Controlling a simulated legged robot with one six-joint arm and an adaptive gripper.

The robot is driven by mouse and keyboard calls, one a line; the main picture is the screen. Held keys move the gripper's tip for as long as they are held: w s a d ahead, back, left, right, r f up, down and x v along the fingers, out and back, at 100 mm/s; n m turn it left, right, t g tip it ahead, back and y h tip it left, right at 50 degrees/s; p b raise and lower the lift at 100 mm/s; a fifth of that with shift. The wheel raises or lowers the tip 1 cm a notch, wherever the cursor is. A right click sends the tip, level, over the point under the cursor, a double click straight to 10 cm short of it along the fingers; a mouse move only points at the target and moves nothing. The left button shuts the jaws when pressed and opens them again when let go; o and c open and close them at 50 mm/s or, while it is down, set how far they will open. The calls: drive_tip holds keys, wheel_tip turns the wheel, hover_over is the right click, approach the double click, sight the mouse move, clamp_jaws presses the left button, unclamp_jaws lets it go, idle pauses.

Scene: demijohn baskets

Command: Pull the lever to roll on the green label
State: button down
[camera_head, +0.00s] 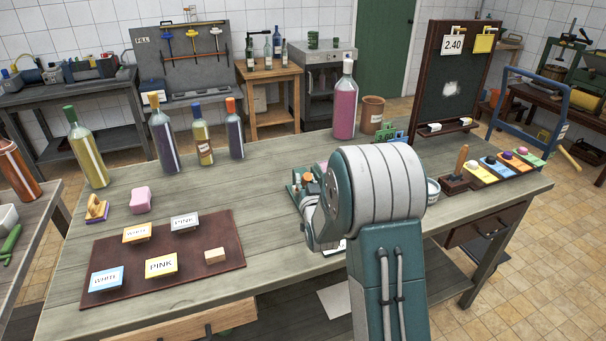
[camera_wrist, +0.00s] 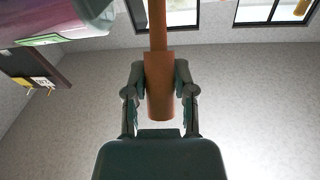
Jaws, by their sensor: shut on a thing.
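In the wrist view my gripper (camera_wrist: 160,78) is shut around an orange-brown cylindrical grip at the end of a thin rod, which looks like the lever (camera_wrist: 158,25). One finger lies on each side of the grip. A large rounded thing with a pink side and a green edge (camera_wrist: 62,38) fills the upper left of the wrist view; I cannot tell whether the green is the label.
On the table (camera_head: 270,170), a pink bottle (camera_head: 345,105) stands behind my arm and several bottles stand at the back left. A brown mat (camera_head: 205,262) holds name cards. A chalkboard (camera_head: 445,75) and a stamp rack (camera_head: 457,184) are at right.

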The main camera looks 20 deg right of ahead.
drive_tip(key=shift+s+f+t, duration=0.5)
drive_tip(key=shift+s+f, duration=0.05)
drive_tip(key=shift+f, duration=0.3)
drive_tip(key=shift+c, duration=2.2)
unclamp_jaws()
drive_tip(key=shift+r, duration=0.25)
drive_tip(key=r+v, duration=0.2)
drive_tip(key=v, duration=1.2)
drive_tip(key=shift+s+a+f, duration=0.2)
drive_tip(key=shift+s+a, duration=0.05)
drive_tip(key=shift+s, duration=0.25)
drive_tip(key=shift+w+r, duration=0.1)
